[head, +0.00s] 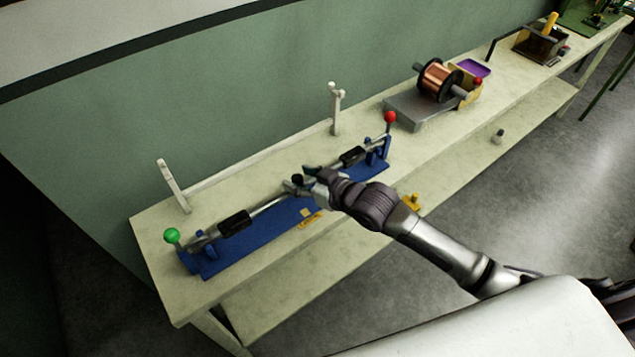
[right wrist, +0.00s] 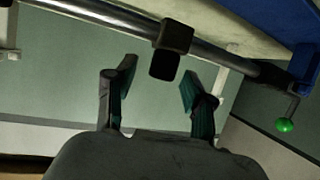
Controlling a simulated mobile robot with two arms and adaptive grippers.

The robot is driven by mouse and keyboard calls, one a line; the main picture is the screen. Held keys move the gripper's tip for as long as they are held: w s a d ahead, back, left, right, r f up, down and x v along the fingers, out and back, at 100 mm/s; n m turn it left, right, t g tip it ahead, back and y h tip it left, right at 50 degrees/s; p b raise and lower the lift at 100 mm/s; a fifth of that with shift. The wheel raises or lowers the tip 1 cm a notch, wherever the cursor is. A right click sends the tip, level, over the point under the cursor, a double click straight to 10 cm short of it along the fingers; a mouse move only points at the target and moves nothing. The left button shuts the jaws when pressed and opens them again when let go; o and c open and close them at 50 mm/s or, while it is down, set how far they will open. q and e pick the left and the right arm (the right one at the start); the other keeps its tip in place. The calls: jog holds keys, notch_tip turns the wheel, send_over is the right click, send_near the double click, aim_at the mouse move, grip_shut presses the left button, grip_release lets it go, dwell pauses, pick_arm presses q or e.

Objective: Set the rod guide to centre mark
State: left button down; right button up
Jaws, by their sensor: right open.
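A long blue fixture (head: 270,228) lies on the bench with a silver rod (head: 268,205) above it. The rod carries black blocks, one to the left (head: 235,222) and one to the right (head: 353,156). A small dark piece (head: 297,182) sits mid-rod by my right gripper (head: 306,178). A yellow mark (head: 306,213) is at the base's front edge, near the middle. In the right wrist view my right gripper (right wrist: 158,80) is open and empty; a black block (right wrist: 172,48) on the rod (right wrist: 110,18) is just beyond its fingertips. My left gripper is out of view.
A green ball (head: 172,236) is at the fixture's left end, a red ball (head: 390,117) at its right. White posts (head: 174,186) stand behind. A copper spool (head: 438,80) on a grey stand (head: 405,104) and a purple tray (head: 473,68) are farther right.

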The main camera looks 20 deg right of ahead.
jog(key=v, duration=1)
jog(key=shift+s+d+r, duration=0.15)
jog(key=shift+s+r, duration=0.05)
jog(key=shift+s, duration=0.1)
